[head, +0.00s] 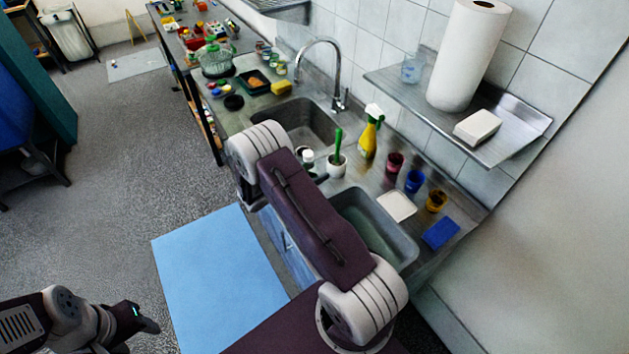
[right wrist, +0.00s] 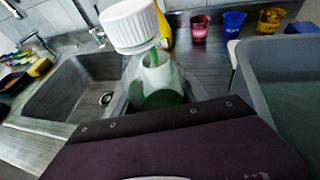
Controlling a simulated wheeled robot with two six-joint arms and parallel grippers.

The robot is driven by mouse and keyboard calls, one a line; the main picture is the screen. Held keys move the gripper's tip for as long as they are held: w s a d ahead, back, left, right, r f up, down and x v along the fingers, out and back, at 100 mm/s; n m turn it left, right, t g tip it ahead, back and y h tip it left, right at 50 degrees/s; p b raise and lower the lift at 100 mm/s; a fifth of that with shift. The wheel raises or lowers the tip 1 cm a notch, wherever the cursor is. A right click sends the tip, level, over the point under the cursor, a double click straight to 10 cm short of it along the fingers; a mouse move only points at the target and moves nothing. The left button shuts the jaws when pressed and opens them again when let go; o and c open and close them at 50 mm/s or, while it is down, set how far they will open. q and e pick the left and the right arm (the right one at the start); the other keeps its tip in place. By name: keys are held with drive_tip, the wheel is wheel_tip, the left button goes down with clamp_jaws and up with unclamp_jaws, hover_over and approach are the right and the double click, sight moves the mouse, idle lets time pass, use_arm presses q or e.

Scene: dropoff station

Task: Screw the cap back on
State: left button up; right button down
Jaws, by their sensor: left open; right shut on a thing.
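A white ribbed cap (right wrist: 131,25) is large at the top of the right wrist view, slightly tilted. It stands above and to the left of the pale neck of a bottle (right wrist: 165,82) that looks green lower down. The cap looks apart from the neck. In the head view a small white cap (head: 308,156) shows just beside my right arm, with a pale bottle (head: 319,169) partly hidden below it. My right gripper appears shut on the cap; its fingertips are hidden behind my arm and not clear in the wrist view. My left gripper (head: 147,322) is open and empty at lower left, far from the counter.
A white pot with a green brush (head: 337,165) stands close to the cap. A yellow spray bottle (head: 369,135), several coloured cups (head: 414,181), a white board (head: 396,206) and a blue sponge (head: 440,233) lie around. Sinks (head: 300,118) flank the spot. A blue mat (head: 215,280) covers the floor.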

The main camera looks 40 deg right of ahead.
wheel_tip(320, 180, down, 4)
drive_tip(key=shift+f+p, duration=0.1)
drive_tip(key=shift+p, duration=0.2)
drive_tip(key=shift+s+f, duration=0.1)
drive_tip(key=shift+f, duration=0.05)
drive_tip(key=c, duration=0.6)
unclamp_jaws()
